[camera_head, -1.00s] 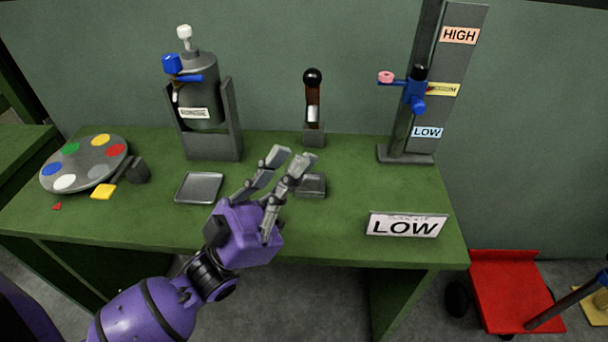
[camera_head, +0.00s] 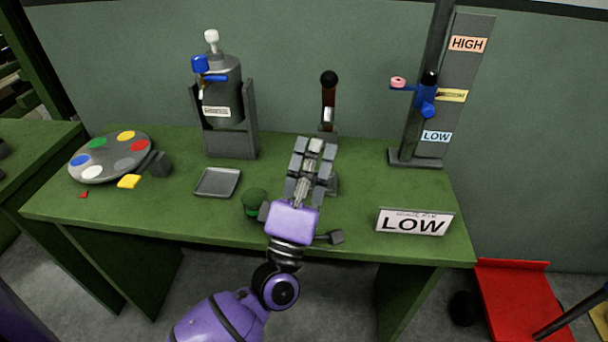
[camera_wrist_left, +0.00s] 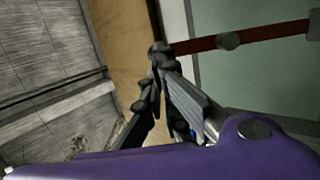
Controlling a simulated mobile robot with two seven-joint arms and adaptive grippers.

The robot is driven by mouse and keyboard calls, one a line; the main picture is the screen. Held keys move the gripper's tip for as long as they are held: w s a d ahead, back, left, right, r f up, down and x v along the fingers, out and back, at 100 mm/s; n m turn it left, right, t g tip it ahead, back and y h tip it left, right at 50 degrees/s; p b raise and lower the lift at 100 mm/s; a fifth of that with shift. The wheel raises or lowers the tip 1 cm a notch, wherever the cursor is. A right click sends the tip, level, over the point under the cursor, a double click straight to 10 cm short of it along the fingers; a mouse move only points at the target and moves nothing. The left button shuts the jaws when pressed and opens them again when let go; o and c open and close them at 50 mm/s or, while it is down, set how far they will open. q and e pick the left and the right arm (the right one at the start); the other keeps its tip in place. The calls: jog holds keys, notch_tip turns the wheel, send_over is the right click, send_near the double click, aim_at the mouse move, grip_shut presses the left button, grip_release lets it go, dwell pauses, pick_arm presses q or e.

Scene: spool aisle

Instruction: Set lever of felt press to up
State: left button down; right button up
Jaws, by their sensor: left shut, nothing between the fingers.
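A lever with a black ball knob and a brown shaft (camera_head: 328,95) stands upright at the back of the green table; I take it for the felt press lever. My left gripper (camera_head: 316,146) is shut and empty, in front of the lever and just below its base in the head view. The gripper hides part of the base and most of a small dark pad in front of it. Whether the fingers touch the base, I cannot tell. The left wrist view shows the fingertips (camera_wrist_left: 160,58) together, with a dark red bar beyond them. My right gripper is not in view.
A bottle in a grey stand (camera_head: 222,95), a grey tray (camera_head: 218,182) and a colour disc (camera_head: 112,157) are to the left. A post with a blue clamp (camera_head: 425,95) and a LOW sign (camera_head: 414,222) are to the right. A dark green round thing (camera_head: 255,201) is beside the gripper.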

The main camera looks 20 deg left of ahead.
pick_arm(q)
jog(key=p+x, duration=0.1)
jog(key=x, duration=0.2)
jog(key=shift+w+r, duration=0.3)
